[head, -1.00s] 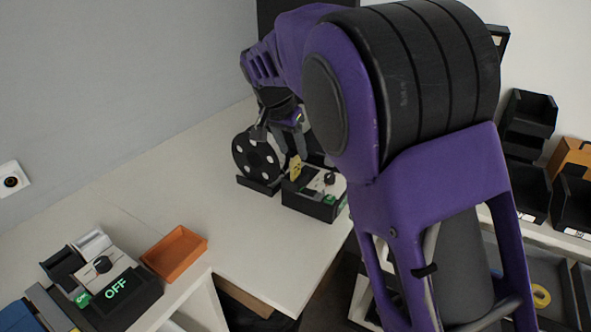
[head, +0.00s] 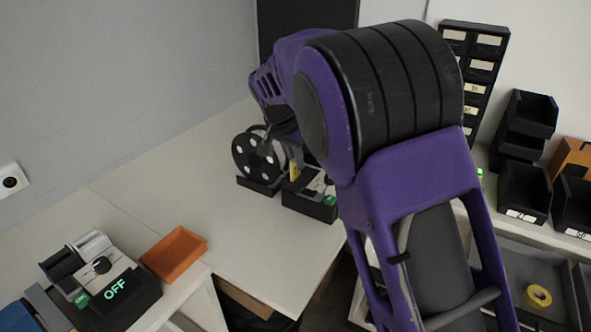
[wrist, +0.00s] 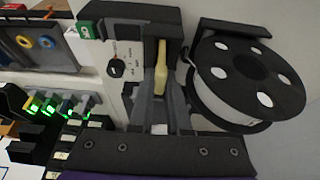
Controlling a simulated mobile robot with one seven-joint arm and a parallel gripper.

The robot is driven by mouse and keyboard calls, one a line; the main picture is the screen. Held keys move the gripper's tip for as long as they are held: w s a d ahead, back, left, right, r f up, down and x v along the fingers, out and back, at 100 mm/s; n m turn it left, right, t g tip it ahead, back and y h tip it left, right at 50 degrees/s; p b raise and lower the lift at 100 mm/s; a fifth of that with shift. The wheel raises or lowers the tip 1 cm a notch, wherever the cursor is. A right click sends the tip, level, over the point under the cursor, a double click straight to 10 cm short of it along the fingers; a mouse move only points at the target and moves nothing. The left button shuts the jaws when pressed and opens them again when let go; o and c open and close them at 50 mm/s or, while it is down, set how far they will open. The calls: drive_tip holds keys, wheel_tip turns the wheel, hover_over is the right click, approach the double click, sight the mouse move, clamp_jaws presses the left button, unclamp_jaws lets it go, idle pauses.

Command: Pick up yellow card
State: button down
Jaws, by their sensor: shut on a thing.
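The yellow card (head: 294,171) stands upright at the left end of a black and white device (head: 311,203) on the far table. In the wrist view the card (wrist: 161,68) shows nearly edge-on, between the fingers of my gripper (wrist: 161,88). My gripper is shut on the card. In the head view my gripper (head: 291,158) is partly hidden by my own arm. I cannot tell whether the card's lower edge is still inside the device's dark slot.
A black and white spool (head: 257,158) stands close left of the device. An orange tray (head: 175,254) and a second device reading OFF (head: 115,288) are at the front left. Black bins (head: 524,190) stand at right. The table middle is clear.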

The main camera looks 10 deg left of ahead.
wheel_tip(320, 180, up, 10)
drive_tip(key=shift+r+p, duration=0.1)
drive_tip(key=shift+p, duration=0.6)
drive_tip(key=shift+d, duration=0.1)
